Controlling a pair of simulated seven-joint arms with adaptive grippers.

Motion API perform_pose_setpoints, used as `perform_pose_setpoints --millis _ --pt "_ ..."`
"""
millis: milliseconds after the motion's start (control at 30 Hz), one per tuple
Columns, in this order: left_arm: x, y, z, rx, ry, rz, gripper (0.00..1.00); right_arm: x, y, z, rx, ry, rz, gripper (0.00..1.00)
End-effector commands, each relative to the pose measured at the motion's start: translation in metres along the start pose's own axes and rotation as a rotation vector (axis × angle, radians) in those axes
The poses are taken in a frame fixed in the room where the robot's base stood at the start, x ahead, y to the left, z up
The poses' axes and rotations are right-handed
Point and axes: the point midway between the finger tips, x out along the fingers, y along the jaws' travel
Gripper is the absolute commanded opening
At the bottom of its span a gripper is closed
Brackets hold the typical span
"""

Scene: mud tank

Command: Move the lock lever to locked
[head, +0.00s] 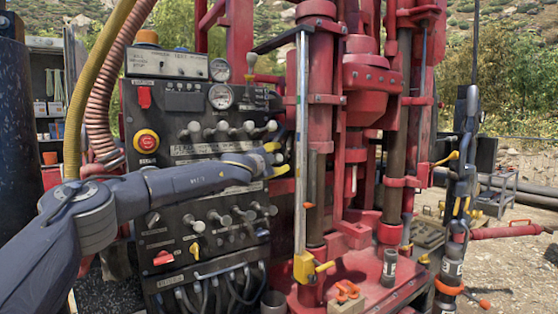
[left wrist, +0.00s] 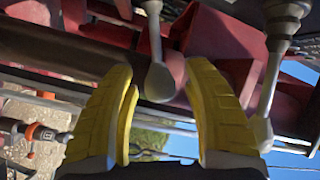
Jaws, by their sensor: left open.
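The black control panel (head: 205,170) carries rows of grey-knobbed levers. My left gripper (head: 277,159) is open at the panel's right edge, between an upper lever row (head: 230,130) and a lower one (head: 240,213). In the left wrist view a grey lever knob (left wrist: 159,82) appears between the yellow fingers (left wrist: 159,68); I cannot tell whether they touch it. A second lever (left wrist: 268,95) is just right of the right finger. No readable label shows which is the lock lever.
A red drill mast (head: 318,100) with a vertical grey bar (head: 301,150) and yellow clamp (head: 305,266) stands right of the panel. Hoses (head: 110,85) run along the panel's left. A red emergency button (head: 147,141) sits upper left. Open gravel lies at the right.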

Motion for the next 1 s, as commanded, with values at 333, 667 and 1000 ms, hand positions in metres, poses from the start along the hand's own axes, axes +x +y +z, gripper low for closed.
perform_pose_setpoints --millis 333,667,1000 --pt "-0.0001 0.0001 -0.0002 0.0 0.0 0.0 0.14 0.0001 0.0005 -0.0008 0.0 0.001 0.001 0.49" --pt "-0.0001 0.0001 -0.0009 0.0 0.001 0.0 0.0 0.0 0.0007 -0.0009 0.0 0.001 0.001 0.49" --pt "-0.0007 0.0056 -0.0005 0.027 0.01 -0.013 0.0 0.0 0.0011 -0.0008 0.0 0.001 0.001 0.49"
